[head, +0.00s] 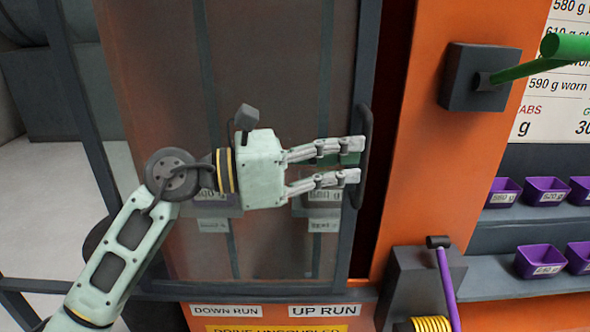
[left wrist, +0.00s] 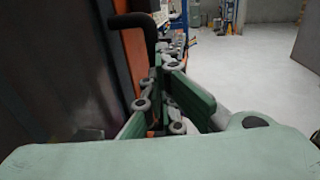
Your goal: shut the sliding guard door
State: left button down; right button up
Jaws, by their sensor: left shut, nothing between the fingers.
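The sliding guard door is a see-through panel in a dark frame (head: 362,60), filling the middle of the head view. A dark narrow gap shows between its right edge and the orange post (head: 425,110). The door's black bar handle (head: 363,175) stands upright near that edge; a black bar, apparently the handle, also shows in the left wrist view (left wrist: 140,20). My left gripper (head: 356,161) is in front of the panel, its fingertips at the handle; I cannot tell if they touch it. It is shut and holds nothing. My right gripper is not in view.
A green lever on a dark box (head: 478,75) sticks out at upper right. A purple lever (head: 446,285) stands at lower right beside yellow coils (head: 432,324). Purple bins (head: 545,190) sit on shelves at right. Open grey floor (left wrist: 250,80) shows in the left wrist view.

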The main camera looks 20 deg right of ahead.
pick_arm(q)
jog(key=s+d, duration=0.2)
jog(key=d, duration=0.5)
jog(key=shift+s+b, duration=0.15)
jog(key=shift+b, duration=0.15)
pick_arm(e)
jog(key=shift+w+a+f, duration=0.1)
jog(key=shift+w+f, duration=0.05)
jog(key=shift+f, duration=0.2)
pick_arm(q)
jog(key=shift+d+r, duration=0.1)
